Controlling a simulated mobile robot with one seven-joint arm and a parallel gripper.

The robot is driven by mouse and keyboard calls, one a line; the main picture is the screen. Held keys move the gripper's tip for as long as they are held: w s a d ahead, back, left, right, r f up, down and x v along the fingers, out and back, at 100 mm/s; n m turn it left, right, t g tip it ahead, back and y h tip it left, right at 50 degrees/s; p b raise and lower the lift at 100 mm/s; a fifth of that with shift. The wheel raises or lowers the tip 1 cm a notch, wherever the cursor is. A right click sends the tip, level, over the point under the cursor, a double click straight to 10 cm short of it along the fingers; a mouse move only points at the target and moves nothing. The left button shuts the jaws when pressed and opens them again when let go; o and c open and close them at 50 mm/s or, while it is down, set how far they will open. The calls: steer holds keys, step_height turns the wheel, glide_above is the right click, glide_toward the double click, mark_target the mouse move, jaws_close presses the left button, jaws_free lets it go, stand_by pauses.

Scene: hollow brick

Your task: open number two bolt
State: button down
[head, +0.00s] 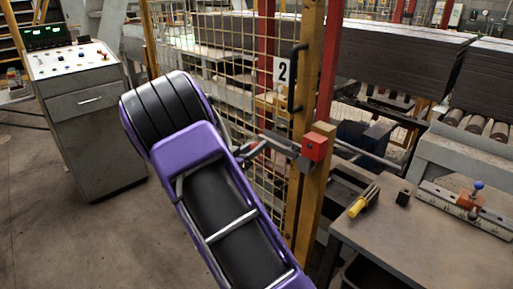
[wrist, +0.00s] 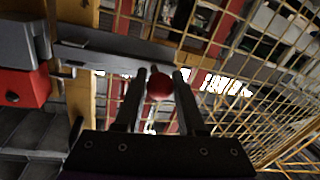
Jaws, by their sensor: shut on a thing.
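The number two gate is a yellow mesh door with a "2" sign (head: 282,72) and a dark handle (head: 294,80). Its bolt (head: 280,145) is a grey bar that runs across the gate's edge toward a red box (head: 315,147) on the yellow post. The bar also shows in the wrist view (wrist: 110,56). My gripper (head: 247,151) is at the left part of the bolt. In the wrist view, its two fingers (wrist: 158,85) are shut on the bolt's red knob (wrist: 159,86). I cannot tell how far the bar reaches into its keeper.
A workbench (head: 430,235) at the right holds a yellow-handled tool (head: 360,204) and a clamp rail (head: 467,205). A grey control console (head: 88,120) stands at the left. Stacked dark sheets (head: 400,62) lie behind the fence. The floor between console and gate is clear.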

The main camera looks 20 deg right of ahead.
steer(key=c, duration=0.5)
jaws_free()
steer(key=shift+s, duration=0.1)
steer(key=v, duration=1.7)
steer(key=shift+s+a, duration=0.1)
steer(key=shift+s, duration=0.05)
